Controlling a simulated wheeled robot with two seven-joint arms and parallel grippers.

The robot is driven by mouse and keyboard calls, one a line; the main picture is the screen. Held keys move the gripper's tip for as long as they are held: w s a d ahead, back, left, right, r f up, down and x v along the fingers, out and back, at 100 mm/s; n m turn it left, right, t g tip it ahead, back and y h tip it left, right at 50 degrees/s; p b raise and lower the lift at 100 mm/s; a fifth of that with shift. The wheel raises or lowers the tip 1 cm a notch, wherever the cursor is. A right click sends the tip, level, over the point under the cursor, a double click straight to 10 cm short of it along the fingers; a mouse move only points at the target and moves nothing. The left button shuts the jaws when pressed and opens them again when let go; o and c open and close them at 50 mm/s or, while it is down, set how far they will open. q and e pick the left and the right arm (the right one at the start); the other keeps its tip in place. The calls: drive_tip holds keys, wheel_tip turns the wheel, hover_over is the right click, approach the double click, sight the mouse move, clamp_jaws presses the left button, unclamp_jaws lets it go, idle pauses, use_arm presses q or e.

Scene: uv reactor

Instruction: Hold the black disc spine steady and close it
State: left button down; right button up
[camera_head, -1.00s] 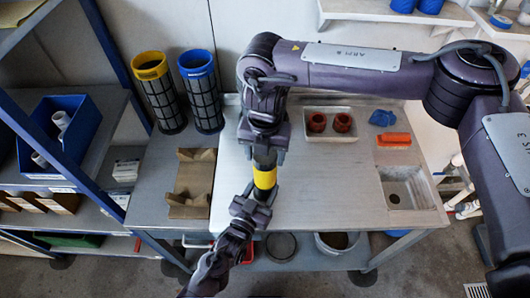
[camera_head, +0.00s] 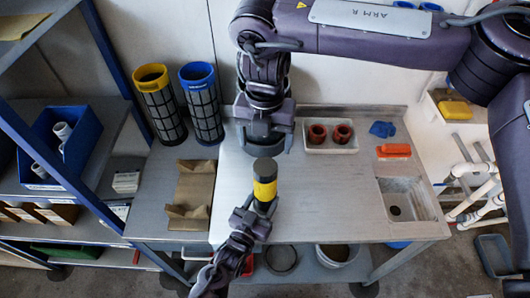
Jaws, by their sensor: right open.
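The black disc spine appears to be the black cylinder with a yellow band (camera_head: 265,188), standing about upright over the table's front part. Its round dark top faces up. My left gripper (camera_head: 254,214) is at its lower end and looks shut on it; the fingers and the lower end are partly hidden. My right gripper (camera_head: 264,138) is open and empty, behind and above the cylinder, apart from its top. Its fingertips are hard to make out against its dark body.
A tray (camera_head: 331,151) with two red-brown cups, a blue piece (camera_head: 382,129), an orange block (camera_head: 394,150) and a sink (camera_head: 408,203) lie right. Brown cradles (camera_head: 188,190) and two mesh tubes, yellow-rimmed (camera_head: 163,112) and blue-rimmed (camera_head: 204,110), stand left. The middle table (camera_head: 322,199) is clear.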

use_arm(q)
drive_tip(key=c, duration=0.5)
unclamp_jaws()
use_arm(e)
wheel_tip(320, 180, up, 2)
use_arm(q)
drive_tip(key=shift+b+v, duration=0.65)
drive_tip(key=shift+v, duration=3.25)
use_arm(e)
drive_tip(key=shift+f, duration=0.65)
